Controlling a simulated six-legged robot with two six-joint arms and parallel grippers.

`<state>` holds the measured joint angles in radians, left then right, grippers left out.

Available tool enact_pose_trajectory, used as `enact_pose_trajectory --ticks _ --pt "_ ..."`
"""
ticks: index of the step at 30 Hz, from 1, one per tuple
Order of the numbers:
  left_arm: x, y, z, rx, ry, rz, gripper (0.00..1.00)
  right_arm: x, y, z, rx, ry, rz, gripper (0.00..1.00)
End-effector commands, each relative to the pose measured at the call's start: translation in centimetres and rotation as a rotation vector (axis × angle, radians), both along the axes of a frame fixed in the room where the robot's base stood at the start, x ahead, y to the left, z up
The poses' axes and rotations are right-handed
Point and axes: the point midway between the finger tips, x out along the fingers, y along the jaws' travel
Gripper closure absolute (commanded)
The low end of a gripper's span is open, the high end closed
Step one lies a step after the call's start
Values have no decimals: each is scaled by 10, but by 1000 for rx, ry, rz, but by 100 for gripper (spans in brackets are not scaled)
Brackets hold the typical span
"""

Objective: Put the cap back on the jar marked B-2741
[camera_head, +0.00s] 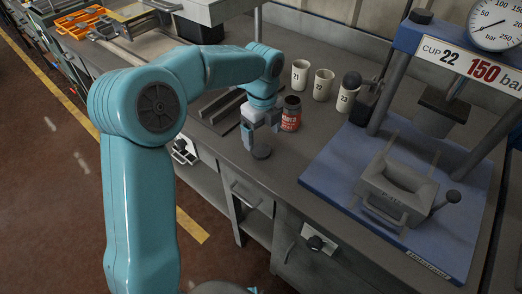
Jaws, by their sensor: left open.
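A small jar (291,115) with a dark upper part and a red label stands upright on the grey workbench. The label is too small to read for the number B-2741. Nothing shows held between the fingers. The gripper is beside the jar, on its left. I cannot tell whether a finger touches the cap. My right gripper is out of view.
Three pale cups (323,84) marked 21, 22 and 23 stand behind the jar. A press with a blue base (340,180) and a metal mould (398,187) fills the right. Dark bars (222,105) lie left of my gripper. Bare bench surrounds the cap at the front.

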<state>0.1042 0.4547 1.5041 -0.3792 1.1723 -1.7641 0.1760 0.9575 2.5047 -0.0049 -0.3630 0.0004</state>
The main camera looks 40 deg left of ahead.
Motion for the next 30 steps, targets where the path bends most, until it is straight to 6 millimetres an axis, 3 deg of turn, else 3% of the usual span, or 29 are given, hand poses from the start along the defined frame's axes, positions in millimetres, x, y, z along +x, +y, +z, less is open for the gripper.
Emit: enact_pose_trajectory --ticks 10,21,30 --pt "0 0 -4 0 0 0 12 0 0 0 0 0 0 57" --pt "-2 2 -51 0 1 0 12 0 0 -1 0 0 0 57" --pt "-2 2 -52 0 0 0 12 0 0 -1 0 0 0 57"
